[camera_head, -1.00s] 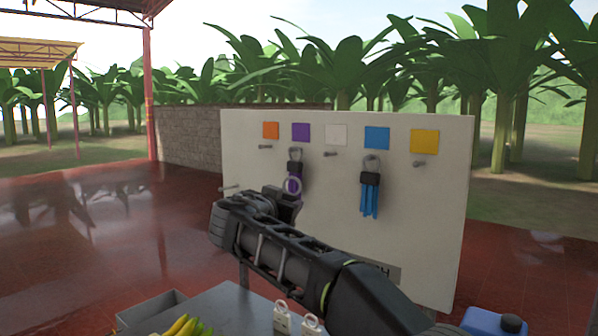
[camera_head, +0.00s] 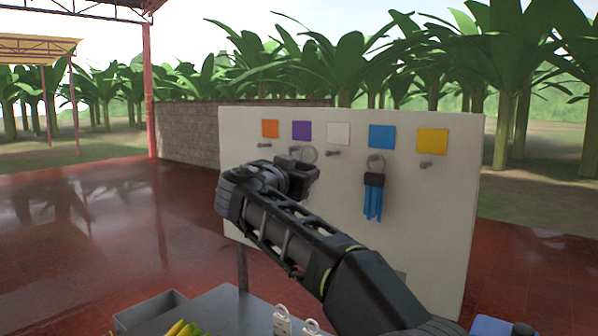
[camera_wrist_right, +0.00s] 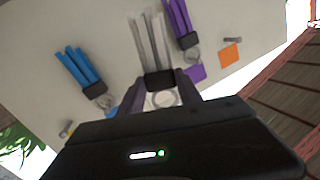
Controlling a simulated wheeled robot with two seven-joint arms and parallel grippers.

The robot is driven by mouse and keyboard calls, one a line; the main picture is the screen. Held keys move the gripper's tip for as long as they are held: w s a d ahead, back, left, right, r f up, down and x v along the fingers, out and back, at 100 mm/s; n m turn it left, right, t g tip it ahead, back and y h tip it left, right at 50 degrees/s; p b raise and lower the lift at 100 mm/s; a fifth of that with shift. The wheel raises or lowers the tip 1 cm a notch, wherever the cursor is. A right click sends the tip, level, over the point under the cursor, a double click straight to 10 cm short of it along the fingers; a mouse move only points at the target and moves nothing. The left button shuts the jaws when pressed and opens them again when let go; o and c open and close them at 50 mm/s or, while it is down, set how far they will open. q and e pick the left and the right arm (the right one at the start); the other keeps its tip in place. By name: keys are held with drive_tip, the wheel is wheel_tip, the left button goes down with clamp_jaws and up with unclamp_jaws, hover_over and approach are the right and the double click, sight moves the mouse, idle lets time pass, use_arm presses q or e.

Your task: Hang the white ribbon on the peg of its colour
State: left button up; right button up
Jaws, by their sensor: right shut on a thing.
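My right gripper (camera_head: 303,172) is shut on the white ribbon, up close in front of the board. In the right wrist view the ribbon's pale strips (camera_wrist_right: 151,40) and black clip (camera_wrist_right: 159,79) show between the fingers (camera_wrist_right: 160,88). Its ring (camera_head: 309,154) stands above the fingers in the head view, left of the peg (camera_head: 332,153) under the white square (camera_head: 339,133). I cannot tell the gap in depth; the ring looks off that peg. In the wrist view the white square and its peg are hidden. My left gripper is not in view.
The board (camera_head: 430,230) also has orange, purple, blue and yellow squares. A blue ribbon (camera_head: 373,195) hangs under the blue square. A purple ribbon (camera_wrist_right: 180,18) hangs close beside the held one. A table (camera_head: 235,308) with a grey bin (camera_head: 150,310) is below.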

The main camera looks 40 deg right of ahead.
drive_tip(key=d+p, duration=0.1)
drive_tip(key=d, duration=0.2)
drive_tip(key=w+d+f+p, duration=0.1)
drive_tip(key=d+p, duration=0.1)
drive_tip(key=w+d+p, duration=0.1)
drive_tip(key=d, duration=0.2)
drive_tip(key=shift+w+d+f, duration=0.15)
drive_tip(key=shift+d+f, duration=0.2)
drive_tip(key=shift+f, duration=0.05)
drive_tip(key=shift+w, duration=0.1)
idle(0.4)
drive_tip(key=shift+d+b, duration=0.1)
drive_tip(key=shift+b, duration=0.2)
idle(0.3)
drive_tip(key=o, duration=1.4)
